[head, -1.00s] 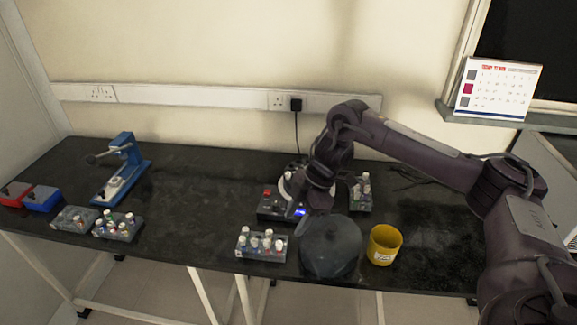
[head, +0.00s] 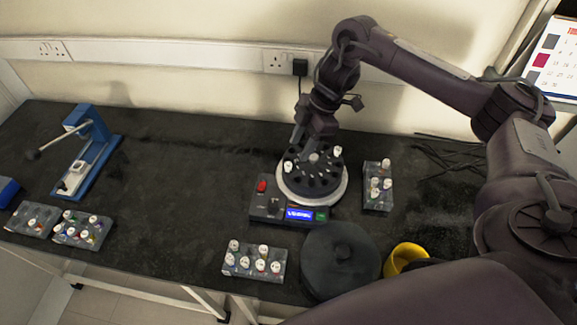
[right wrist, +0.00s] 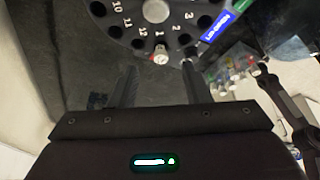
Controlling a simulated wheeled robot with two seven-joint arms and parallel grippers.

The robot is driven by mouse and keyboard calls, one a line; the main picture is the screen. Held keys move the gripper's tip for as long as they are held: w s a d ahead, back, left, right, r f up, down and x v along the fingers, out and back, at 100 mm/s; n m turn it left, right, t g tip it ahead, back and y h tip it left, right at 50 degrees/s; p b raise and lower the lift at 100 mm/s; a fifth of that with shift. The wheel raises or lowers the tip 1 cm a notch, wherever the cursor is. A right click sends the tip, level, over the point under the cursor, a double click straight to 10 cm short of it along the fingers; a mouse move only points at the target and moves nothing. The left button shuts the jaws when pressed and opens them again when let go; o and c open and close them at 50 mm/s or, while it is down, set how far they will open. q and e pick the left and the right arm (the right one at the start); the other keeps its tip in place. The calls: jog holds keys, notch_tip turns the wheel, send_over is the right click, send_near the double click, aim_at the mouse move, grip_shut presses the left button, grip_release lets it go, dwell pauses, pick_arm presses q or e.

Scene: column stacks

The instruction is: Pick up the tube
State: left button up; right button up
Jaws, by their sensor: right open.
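A small white-capped tube (right wrist: 160,55) stands in the black numbered rotor (right wrist: 197,22) at the slot marked 1 in the right wrist view. My right gripper (right wrist: 158,80) is open. Its fingers point toward that tube, one to each side and short of it, with nothing between them. In the head view my right gripper (head: 309,140) hangs at the back of the centrifuge (head: 266,207). White caps show at the rotor's left (head: 288,166) and right (head: 337,150); I cannot tell which is the slot 1 tube. My left gripper is not in view.
A tube rack (head: 378,199) stands right of the centrifuge and another (head: 252,275) in front. A round dark lid (head: 340,265) and a yellow cup (head: 402,257) sit front right. A blue press (head: 95,150) and two racks are at left. The table's middle left is clear.

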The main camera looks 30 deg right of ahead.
aim_at(289, 164)
jog(key=shift+s+a+f, duration=0.1)
jog(key=shift+a+f, duration=0.2)
jog(key=shift+f, duration=0.15)
jog(key=p+x, duration=0.1)
jog(key=x, duration=0.3)
jog(key=shift+a, duration=0.2)
jog(key=shift+f, duration=0.15)
jog(key=shift+c, duration=0.9)
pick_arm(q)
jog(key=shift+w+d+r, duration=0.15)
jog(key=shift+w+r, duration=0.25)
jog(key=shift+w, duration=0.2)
pick_arm(e)
grip_shut()
